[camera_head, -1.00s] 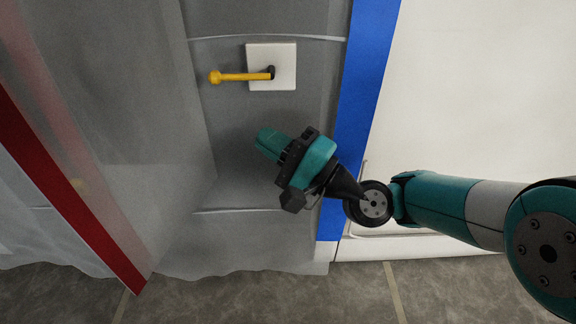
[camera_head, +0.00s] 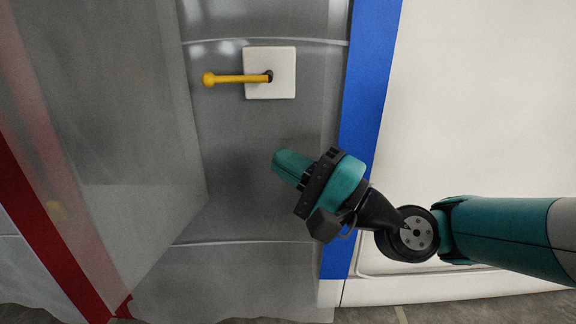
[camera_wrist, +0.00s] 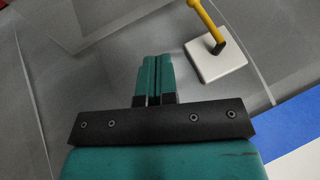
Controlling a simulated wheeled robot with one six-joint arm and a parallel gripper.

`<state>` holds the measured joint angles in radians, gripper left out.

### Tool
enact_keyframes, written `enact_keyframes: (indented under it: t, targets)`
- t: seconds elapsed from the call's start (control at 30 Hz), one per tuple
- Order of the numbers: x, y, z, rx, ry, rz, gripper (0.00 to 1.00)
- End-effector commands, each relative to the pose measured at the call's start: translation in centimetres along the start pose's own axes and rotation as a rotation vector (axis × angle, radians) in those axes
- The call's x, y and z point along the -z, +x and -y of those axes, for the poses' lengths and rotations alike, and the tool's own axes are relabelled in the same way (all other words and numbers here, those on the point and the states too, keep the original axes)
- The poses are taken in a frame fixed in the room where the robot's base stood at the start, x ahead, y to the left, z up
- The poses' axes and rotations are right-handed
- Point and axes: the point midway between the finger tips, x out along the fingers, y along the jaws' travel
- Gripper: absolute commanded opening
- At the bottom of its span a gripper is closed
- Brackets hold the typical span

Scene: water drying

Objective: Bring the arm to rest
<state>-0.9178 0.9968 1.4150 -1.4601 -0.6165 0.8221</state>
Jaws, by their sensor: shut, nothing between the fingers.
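My gripper (camera_head: 279,165) is in front of the grey sheeting in the head view, below and right of a yellow lever. In the wrist view my gripper (camera_wrist: 155,60) has its two teal fingers together with nothing between them. The yellow lever (camera_head: 238,79) sticks out to the left from a white square plate (camera_head: 284,87). The lever (camera_wrist: 203,14) and plate (camera_wrist: 221,63) also show in the wrist view, to the right of the fingers and apart from them.
Translucent grey sheeting (camera_head: 240,205) hangs behind my gripper. A blue vertical strip (camera_head: 372,90) and a white panel (camera_head: 480,110) stand to the right. A red edge (camera_head: 55,250) runs down the left. A strip of tiled floor (camera_head: 450,312) shows at the bottom.

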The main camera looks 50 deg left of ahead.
Motion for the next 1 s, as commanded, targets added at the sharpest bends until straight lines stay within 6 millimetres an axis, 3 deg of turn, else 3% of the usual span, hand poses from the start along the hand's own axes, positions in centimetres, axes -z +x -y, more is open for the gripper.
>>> enact_keyframes:
  t: [0.37, 0.47, 0.57, 0.67, 0.77, 0.87, 1.0]
  targets:
    - [0.0, 0.0, 0.2, -0.003, -0.005, -0.001, 0.0]
    - [0.2, -0.5, 1.8, -0.043, -0.059, -0.01, 0.0]
    - [0.4, -2.1, 5.0, -0.154, -0.187, -0.03, 0.0]
    - [0.3, -5.4, 8.9, -0.341, -0.352, -0.058, 0.0]
    - [-0.6, -10.2, 12.2, -0.565, -0.494, -0.082, 0.0]
    - [-2.5, -15.8, 14.8, -0.797, -0.586, -0.094, 0.0]
    - [-6.9, -23.7, 17.2, -1.096, -0.621, -0.09, 0.0]
